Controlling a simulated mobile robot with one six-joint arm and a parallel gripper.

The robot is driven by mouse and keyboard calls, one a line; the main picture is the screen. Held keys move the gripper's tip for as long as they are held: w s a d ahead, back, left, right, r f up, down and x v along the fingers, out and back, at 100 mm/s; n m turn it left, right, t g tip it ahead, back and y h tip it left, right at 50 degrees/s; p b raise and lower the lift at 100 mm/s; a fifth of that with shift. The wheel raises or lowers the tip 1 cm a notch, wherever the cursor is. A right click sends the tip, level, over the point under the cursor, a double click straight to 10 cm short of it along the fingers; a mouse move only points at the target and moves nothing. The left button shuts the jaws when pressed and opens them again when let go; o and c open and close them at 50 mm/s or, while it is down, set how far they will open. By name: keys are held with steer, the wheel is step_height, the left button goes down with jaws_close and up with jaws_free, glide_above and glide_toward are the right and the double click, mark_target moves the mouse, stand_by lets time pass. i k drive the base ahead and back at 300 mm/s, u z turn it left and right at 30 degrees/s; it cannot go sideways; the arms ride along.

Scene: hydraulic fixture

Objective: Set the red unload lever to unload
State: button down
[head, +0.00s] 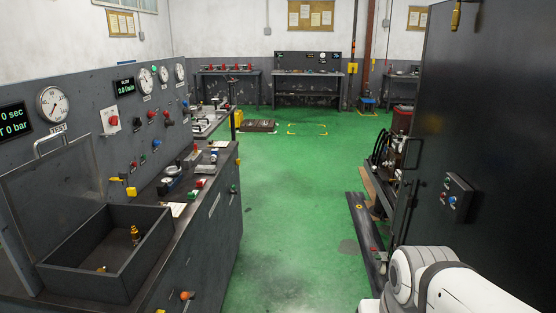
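I cannot tell which part is the red unload lever, and I can read no unload mark. Several red-tipped controls show on the test bench at the left: a red knob on the upright panel (151,114), a red knob lower on the panel (134,164) and a red piece on the bench top (199,184). My gripper is not in view. Only white links of my arm show at the lower right, well apart from the bench.
An open grey box (105,277) with brass fittings stands at the bench's near end, its lid raised. A dark cabinet (480,130) fills the right. The green floor (285,200) between is clear. A dark beam (365,235) lies beside the cabinet. Workbenches line the back wall.

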mark_target(169, 123)
steer(key=u, duration=0.2)
steer(key=i, duration=1.55)
steer(key=u, duration=0.35)
steer(key=i, duration=1.35)
steer(key=u, duration=0.2)
